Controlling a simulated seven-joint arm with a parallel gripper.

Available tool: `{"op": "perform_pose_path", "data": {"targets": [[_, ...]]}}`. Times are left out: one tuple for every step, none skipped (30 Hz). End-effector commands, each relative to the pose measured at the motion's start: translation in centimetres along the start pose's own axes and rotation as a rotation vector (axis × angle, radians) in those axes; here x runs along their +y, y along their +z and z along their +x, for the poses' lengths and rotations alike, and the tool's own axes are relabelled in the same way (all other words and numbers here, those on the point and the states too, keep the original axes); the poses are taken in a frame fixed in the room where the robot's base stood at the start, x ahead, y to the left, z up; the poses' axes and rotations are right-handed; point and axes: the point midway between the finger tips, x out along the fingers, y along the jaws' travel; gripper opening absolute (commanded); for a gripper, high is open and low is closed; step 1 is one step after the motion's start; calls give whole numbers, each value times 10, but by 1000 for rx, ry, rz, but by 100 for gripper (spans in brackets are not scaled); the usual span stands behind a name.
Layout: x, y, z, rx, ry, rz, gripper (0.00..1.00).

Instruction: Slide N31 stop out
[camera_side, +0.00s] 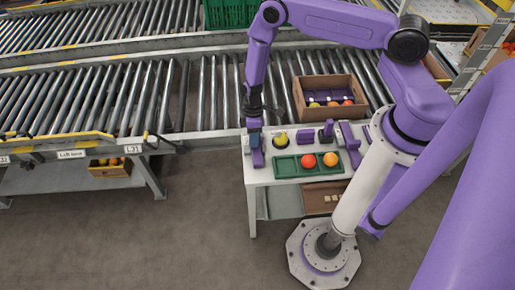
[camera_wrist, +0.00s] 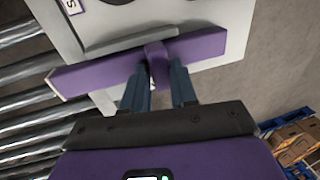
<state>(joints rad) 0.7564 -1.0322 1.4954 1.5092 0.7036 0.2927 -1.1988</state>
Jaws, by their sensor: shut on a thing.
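A purple bar, which I take to be the N31 stop (camera_wrist: 205,46), lies across the edge of a pale plate in the wrist view. No N31 label is readable on it. A raised purple tab stands at its middle, between the two dark blue fingers of my gripper (camera_wrist: 159,76). My gripper is shut on this tab. In the side view my gripper (camera_side: 255,137) points down at the left end of the white table, and the purple stop (camera_side: 258,158) shows beneath it. The fingertips partly hide the tab.
The white table (camera_side: 285,178) holds a green tray (camera_side: 284,167) with a red and an orange fruit, a yellow-green pear-shaped item (camera_side: 280,140) and other purple fixtures. A cardboard box (camera_side: 316,117) of fruit stands behind on the roller conveyor (camera_side: 205,95). Grey floor is clear at front left.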

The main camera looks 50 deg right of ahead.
Motion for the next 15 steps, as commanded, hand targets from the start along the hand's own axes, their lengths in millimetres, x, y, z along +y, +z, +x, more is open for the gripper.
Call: {"op": "perform_pose_path", "data": {"targets": [[-2, 4, 13, -13, 11, -9, 0], [-2, 4, 13, -13, 10, -10, 0], [-2, 4, 13, -13, 10, -10, 0], [-2, 4, 13, -13, 10, -10, 0], [-2, 4, 13, -13, 10, -10, 0], [-2, 4, 13, -13, 10, -10, 0], [-2, 4, 13, -13, 10, -10, 0], [-2, 4, 13, -13, 10, -10, 0], [-2, 4, 13, -13, 10, -10, 0], [-1, 4, 13, -13, 10, -10, 0], [-1, 4, 13, -13, 10, -10, 0], [0, 4, 12, -13, 10, -10, 0], [1, 4, 12, -13, 10, -9, 0], [2, 4, 12, -13, 10, -9, 0], [3, 4, 12, -13, 10, -8, 0]]}}
